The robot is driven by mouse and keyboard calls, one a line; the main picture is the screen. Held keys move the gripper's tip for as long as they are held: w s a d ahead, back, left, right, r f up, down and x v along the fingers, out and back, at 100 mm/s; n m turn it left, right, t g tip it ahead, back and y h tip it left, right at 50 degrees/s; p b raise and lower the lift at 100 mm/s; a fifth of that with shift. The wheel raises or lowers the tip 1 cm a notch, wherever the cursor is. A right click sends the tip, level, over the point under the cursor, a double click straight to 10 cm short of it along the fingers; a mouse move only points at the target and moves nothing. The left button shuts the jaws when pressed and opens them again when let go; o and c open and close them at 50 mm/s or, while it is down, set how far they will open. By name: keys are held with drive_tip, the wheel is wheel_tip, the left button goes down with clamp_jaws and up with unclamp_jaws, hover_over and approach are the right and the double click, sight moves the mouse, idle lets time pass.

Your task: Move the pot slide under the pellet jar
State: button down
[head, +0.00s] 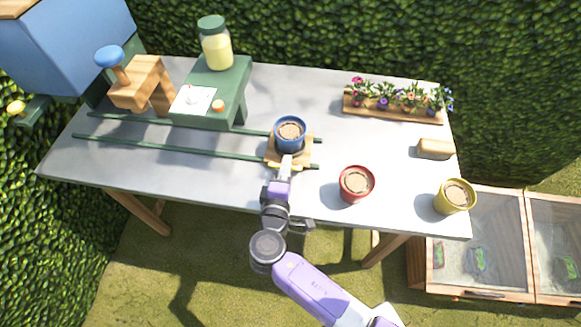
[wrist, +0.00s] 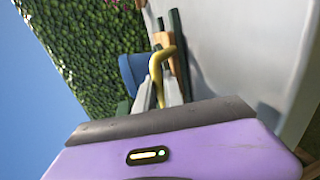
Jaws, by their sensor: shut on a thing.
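The pot slide (head: 272,152) is a small wooden sled on two green rails (head: 165,148), near their right end. A blue pot of soil (head: 290,139) stands upright on it. A yellow handle (wrist: 160,60) is at its near side. My gripper (head: 286,165) reaches in from the front and is shut on this handle; the wrist view shows it between my fingers (wrist: 160,92). The pellet jar (head: 216,50), pale yellow with a green lid, stands on a green stand (head: 232,88) to the left and behind.
A wooden lever post with a blue knob (head: 108,56) stands left of the jar. A red pot (head: 356,184), a yellow pot (head: 454,196), a tan block (head: 434,149) and a flower tray (head: 392,115) are to the right. The rails left of the slide look clear.

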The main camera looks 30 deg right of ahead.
drive_tip(key=w+a+b, duration=0.3)
drive_tip(key=a, duration=0.2)
drive_tip(key=w+a+b, duration=0.4)
drive_tip(key=a, duration=0.1)
drive_tip(key=w+a+b, duration=0.4)
drive_tip(key=a, duration=0.2)
drive_tip(key=shift+w+f, duration=0.2)
drive_tip(key=shift+w+a+r+b, duration=0.15)
drive_tip(key=shift+w+a+b, duration=0.2)
drive_tip(key=shift+a, duration=0.15)
drive_tip(key=c, duration=1.5)
unclamp_jaws()
drive_tip(key=shift+o, duration=0.2)
drive_tip(key=shift+v, duration=3.9)
